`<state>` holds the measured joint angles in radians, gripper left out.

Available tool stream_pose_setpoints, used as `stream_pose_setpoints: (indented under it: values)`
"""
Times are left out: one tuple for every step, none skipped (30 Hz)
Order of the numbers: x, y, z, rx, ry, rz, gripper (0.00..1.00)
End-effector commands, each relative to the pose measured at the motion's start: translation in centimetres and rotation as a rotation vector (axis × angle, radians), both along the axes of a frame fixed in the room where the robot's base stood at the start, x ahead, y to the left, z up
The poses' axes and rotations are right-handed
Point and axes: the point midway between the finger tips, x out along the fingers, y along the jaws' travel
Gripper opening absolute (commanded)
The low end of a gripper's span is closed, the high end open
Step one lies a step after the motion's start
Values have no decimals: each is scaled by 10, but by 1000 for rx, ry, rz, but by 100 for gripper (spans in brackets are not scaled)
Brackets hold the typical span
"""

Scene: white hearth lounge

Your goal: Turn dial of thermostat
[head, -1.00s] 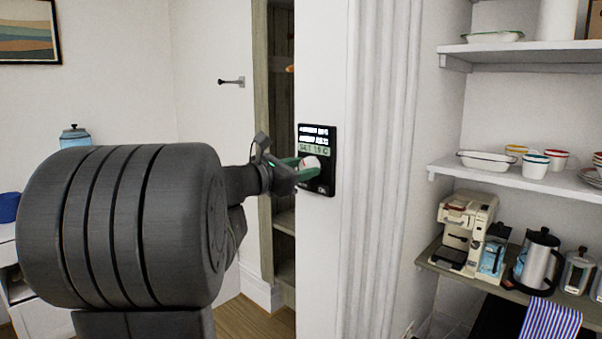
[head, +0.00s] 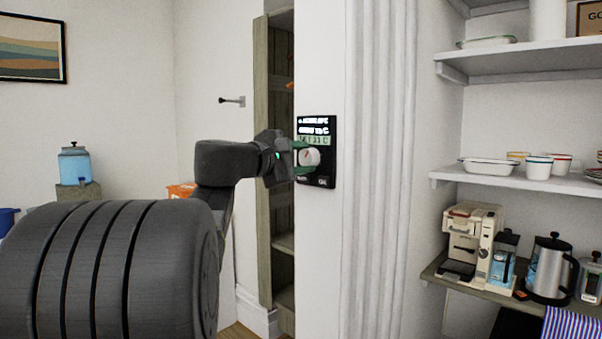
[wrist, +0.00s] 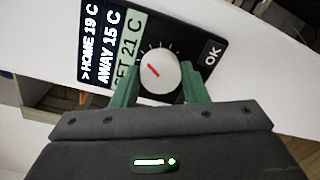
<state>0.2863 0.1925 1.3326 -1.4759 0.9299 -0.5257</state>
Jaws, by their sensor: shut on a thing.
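The thermostat (head: 317,184) is a black panel on the white wall, with bright text lines and a pale green line. In the wrist view the thermostat (wrist: 95,57) reads HOME 19 C, AWAY 15 C and SET 21 C, tilted, with an arrow at HOME. Its round white dial (wrist: 158,73) has a red pointer and tick marks around it. The dial also shows in the head view (head: 312,157). My gripper (wrist: 161,84) has its green fingers on two opposite sides of the dial, shut on it. In the head view my gripper (head: 303,157) reaches it from the left.
An OK button (wrist: 211,57) is on the panel beside the dial. A narrow open wooden cupboard (head: 282,200) stands left of the wall. A wall hook (head: 232,101) is further left. Shelves with a coffee machine (head: 468,240), kettle (head: 549,268) and cups are at right.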

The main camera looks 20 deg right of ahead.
Motion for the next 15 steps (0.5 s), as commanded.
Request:
stream_pose_setpoints:
  values:
    - [0, 0, -5, 15, -35, 0, 17]
    - [0, 0, -5, 25, -56, 0, 17]
    - [0, 0, -5, 34, -80, -1, 17]
    - [0, 0, -5, 42, -99, -1, 17]
    - [0, 0, -4, 49, -116, -1, 17]
    - [0, 0, -4, 58, -137, 0, 17]
    - [0, 0, -4, 65, -153, 0, 17]
    - [0, 0, -4, 71, -167, -1, 17]
    - [0, 0, -4, 77, -183, 0, 17]
    - [0, 0, -3, 81, -195, -1, 17]
    - [0, 0, -3, 86, -206, 0, 17]
    - [0, 0, -3, 92, -218, 0, 17]
    - [0, 0, -3, 95, -225, 0, 17]
    - [0, 0, -3, 99, -232, -1, 17]
    - [0, 0, -3, 103, -242, 0, 17]
